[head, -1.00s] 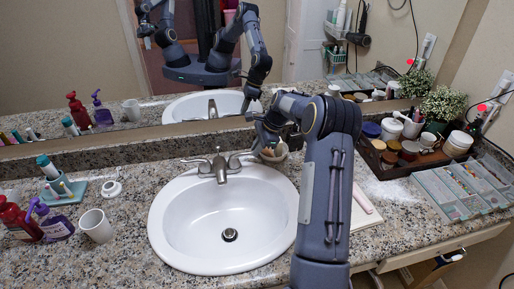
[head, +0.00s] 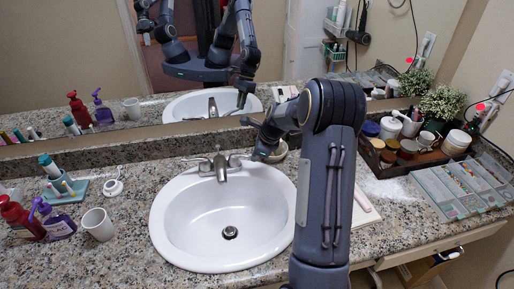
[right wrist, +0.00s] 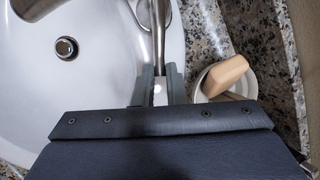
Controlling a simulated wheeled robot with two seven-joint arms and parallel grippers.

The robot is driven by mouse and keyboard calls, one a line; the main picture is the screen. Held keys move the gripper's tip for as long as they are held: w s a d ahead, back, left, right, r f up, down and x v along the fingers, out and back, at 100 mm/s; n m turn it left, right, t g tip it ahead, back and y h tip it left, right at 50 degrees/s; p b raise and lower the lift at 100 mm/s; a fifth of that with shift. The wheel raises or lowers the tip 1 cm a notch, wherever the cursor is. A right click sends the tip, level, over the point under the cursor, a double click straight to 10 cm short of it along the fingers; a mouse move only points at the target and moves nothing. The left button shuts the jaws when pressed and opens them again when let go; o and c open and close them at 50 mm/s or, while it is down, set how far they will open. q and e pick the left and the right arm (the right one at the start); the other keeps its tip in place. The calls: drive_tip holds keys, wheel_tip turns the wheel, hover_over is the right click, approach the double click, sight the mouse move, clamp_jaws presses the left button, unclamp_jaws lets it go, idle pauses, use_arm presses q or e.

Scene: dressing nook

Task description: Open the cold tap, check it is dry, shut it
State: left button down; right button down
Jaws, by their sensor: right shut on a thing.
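The tap (head: 221,168) stands at the back of the white sink (head: 180,225), with a lever handle on each side of its spout. No water shows at the spout or in the basin. My right gripper (head: 253,156) is at the right-hand lever (head: 236,159). In the right wrist view the gripper's fingers (right wrist: 154,88) are shut around the end of a metal lever (right wrist: 158,45). Which lever is cold cannot be read. My left gripper is outside the head view; only a small reflection of that arm shows in the mirror.
A bowl (head: 277,153) with a soap bar (right wrist: 224,76) stands close right of my gripper. A cup (head: 98,224) and pump bottles (head: 54,222) stand left of the sink. A tray of jars (head: 391,158) is at right. The mirror (head: 80,60) rises behind.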

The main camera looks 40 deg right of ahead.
drive_tip(key=shift+s+a+m+h+p, duration=0.25)
drive_tip(key=shift+a+m+h+p, duration=0.15)
drive_tip(key=shift+a+m+p, duration=0.5)
drive_tip(key=shift+s+a+m+h+p, duration=0.2)
drive_tip(key=shift+a+m+h+p, duration=0.25)
drive_tip(key=shift+m+p, duration=0.8)
drive_tip(key=shift+s+a+m+h+p, duration=0.3)
drive_tip(key=shift+a+m+p, duration=0.45)
drive_tip(key=shift+p, duration=0.65)
drive_tip(key=shift+w, duration=0.1)
drive_tip(key=c, duration=1.5)
unclamp_jaws()
drive_tip(key=shift+p+v, duration=0.7)
drive_tip(key=shift+v, duration=3.25)
